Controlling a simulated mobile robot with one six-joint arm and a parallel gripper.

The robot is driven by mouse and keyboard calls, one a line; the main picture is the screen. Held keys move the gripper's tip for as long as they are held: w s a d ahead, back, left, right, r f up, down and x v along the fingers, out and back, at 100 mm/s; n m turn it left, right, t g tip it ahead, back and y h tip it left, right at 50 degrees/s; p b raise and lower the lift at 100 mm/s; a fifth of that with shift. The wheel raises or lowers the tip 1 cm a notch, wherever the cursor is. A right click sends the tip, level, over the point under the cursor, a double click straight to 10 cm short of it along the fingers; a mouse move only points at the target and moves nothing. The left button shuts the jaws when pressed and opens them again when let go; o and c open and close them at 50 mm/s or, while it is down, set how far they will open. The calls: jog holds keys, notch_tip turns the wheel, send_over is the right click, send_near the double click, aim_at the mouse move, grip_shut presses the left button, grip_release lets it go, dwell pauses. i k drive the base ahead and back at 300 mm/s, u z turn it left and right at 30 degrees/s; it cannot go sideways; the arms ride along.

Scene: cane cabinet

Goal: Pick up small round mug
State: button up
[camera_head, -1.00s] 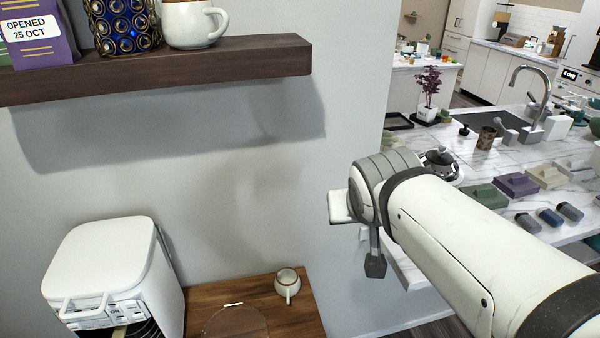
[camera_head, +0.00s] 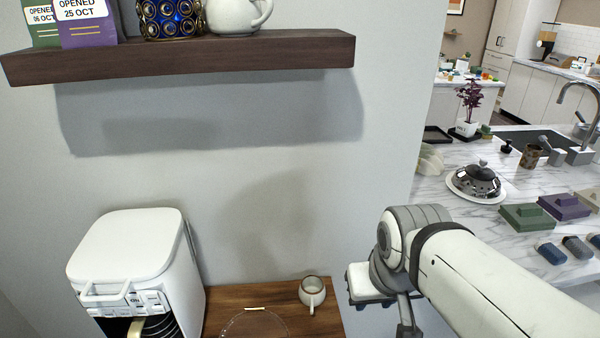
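A small round white mug (camera_head: 312,295) with a brownish rim stands upright on the wooden top (camera_head: 232,294) at the bottom middle, its handle toward the viewer. A second rounded white mug (camera_head: 236,15) stands on the dark wall shelf (camera_head: 190,62); the picture's top edge cuts it off. My gripper end (camera_head: 385,300) is at the lower right, to the right of the lower mug in the picture and apart from it. My wrist largely hides it, and I cannot see both fingertips, so its opening is unclear. No held object shows.
A white appliance (camera_head: 130,245) stands left of the lower mug. A clear round item (camera_head: 255,325) lies between them. A blue and gold vessel (camera_head: 170,18) and labelled boxes (camera_head: 85,25) share the shelf. A marble counter (camera_head: 440,185) with several items is at right.

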aim_at(312, 289)
jog(key=k, duration=1.2)
jog(key=u, duration=0.7)
jog(key=i, duration=1.45)
jog(key=z, duration=0.6)
